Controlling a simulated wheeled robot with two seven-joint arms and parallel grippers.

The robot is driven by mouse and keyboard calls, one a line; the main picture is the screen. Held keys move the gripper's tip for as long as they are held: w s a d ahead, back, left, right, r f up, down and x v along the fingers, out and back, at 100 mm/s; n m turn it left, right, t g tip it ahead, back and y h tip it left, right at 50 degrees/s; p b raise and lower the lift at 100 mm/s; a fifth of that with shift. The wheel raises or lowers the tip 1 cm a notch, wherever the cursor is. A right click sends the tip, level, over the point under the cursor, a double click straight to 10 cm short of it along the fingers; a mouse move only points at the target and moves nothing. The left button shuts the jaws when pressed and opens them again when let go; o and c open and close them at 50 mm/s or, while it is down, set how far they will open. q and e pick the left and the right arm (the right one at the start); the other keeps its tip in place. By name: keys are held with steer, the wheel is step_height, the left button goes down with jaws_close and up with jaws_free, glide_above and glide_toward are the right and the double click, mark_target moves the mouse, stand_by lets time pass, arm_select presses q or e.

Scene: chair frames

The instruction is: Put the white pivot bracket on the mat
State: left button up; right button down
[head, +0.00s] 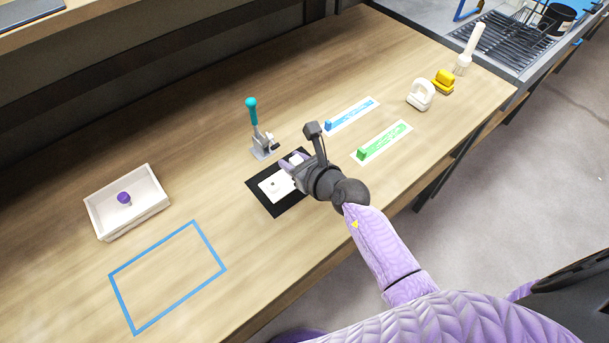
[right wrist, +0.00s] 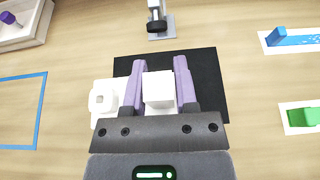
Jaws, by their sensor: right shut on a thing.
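The white pivot bracket (head: 276,185) is a flat white plate with a round boss at one end and a raised block at the other. It shows over the black mat (head: 262,199). My right gripper (head: 292,165) is shut on the block. In the right wrist view, the block of the bracket (right wrist: 158,88) sits between the two purple fingers (right wrist: 160,80). There the boss end reaches past the left edge of the mat (right wrist: 205,75). I cannot tell whether the bracket touches the mat. My left gripper is not in view.
A toggle clamp with a teal handle (head: 252,112) stands just behind the mat. A white tray (head: 105,222) holds a purple knob (head: 124,198). A blue tape outline (head: 205,240) is empty. Blue (head: 350,117) and green (head: 385,142) strips and white (head: 421,94) and yellow (head: 444,82) pieces lie right.

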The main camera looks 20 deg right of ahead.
step_height(320, 180, down, 6)
steer(key=b, duration=0.3)
steer(key=shift+r, duration=0.1)
steer(key=shift+a+r, duration=0.1)
steer(key=shift+r, duration=0.15)
steer(key=shift+f, duration=0.1)
steer(key=c, duration=0.8)
jaws_free()
steer(key=shift+f, duration=0.1)
steer(key=shift+c, duration=0.2)
steer(key=o, duration=0.4)
steer(key=shift+o, duration=0.2)
